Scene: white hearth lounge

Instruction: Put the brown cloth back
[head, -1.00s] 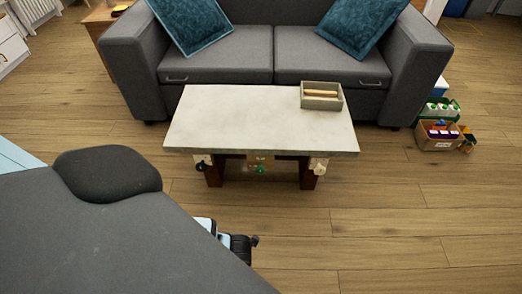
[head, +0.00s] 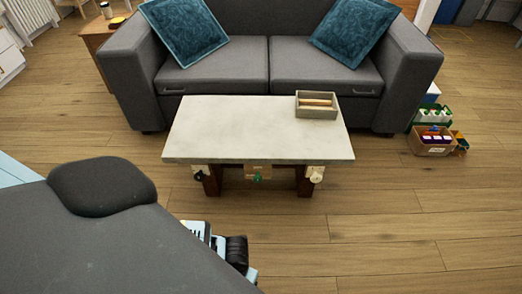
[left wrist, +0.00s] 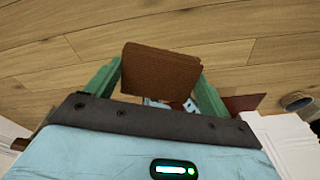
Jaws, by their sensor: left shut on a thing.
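The brown cloth (left wrist: 160,72) is a flat, folded-looking piece in the left wrist view. My left gripper (left wrist: 155,85) is shut on it, with a green finger at each side. The cloth is held above the wooden floor. In the head view the cloth and the left gripper's fingers are hidden; only part of an arm of mine shows at the bottom, beside a large grey surface. My right gripper is not in view.
A pale low table (head: 255,125) stands ahead, bearing an open box (head: 317,105); several small items hang at its front edge. Behind is a grey sofa (head: 270,55) with two teal cushions. A cardboard box (head: 432,142) stands at right.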

